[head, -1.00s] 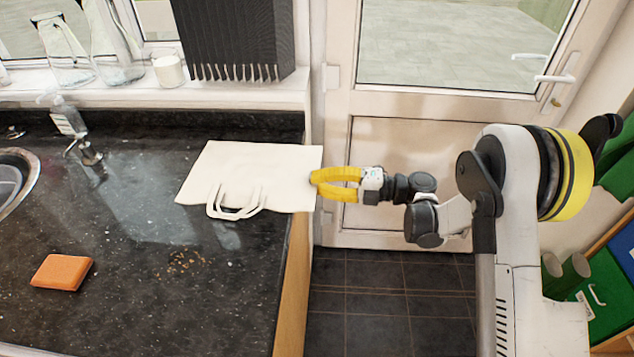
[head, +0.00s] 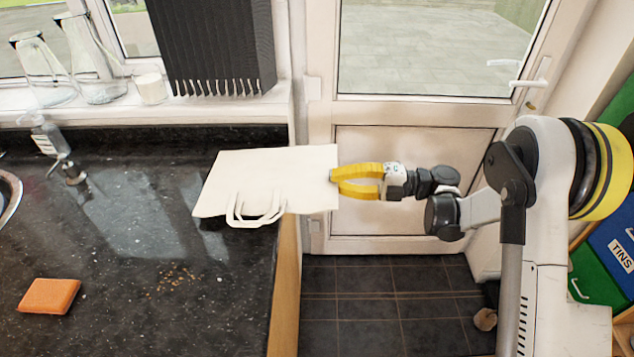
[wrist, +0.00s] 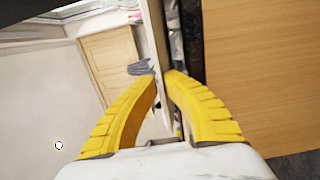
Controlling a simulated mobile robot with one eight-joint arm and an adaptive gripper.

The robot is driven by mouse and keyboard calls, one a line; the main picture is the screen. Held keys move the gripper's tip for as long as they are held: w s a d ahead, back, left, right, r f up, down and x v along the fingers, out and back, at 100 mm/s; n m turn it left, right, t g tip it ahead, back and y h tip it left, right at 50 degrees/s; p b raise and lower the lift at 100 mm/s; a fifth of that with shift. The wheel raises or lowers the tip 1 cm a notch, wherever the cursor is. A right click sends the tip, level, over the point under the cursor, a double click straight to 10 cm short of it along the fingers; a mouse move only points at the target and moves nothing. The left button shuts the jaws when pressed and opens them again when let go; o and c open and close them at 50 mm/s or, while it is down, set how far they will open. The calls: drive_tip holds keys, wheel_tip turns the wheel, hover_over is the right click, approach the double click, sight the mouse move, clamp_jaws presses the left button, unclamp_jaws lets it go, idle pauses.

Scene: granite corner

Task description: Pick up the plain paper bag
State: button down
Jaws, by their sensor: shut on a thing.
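The plain paper bag (head: 275,175) is white with two pale handles (head: 255,208). In the head view it lies flat-side up at the right end of the dark counter, its right part reaching out past the counter's edge. My yellow gripper (head: 336,180) is shut on the bag's right edge, off the counter's end. In the wrist view the two yellow fingers (wrist: 163,78) close on the bag's thin pale edge (wrist: 155,45). I cannot tell whether the bag still touches the counter.
An orange sponge (head: 49,296) and brown crumbs (head: 172,278) are on the counter (head: 110,250). A soap bottle (head: 48,138) stands near the tap. Glass bottles (head: 95,70) and a white candle-like cup (head: 151,88) are on the sill. A door (head: 415,180) stands behind my gripper.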

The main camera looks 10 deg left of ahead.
drive_tip(key=w+d+r, duration=0.1)
drive_tip(key=d+r, duration=0.1)
drive_tip(key=d, duration=0.3)
drive_tip(key=shift+d, duration=0.35)
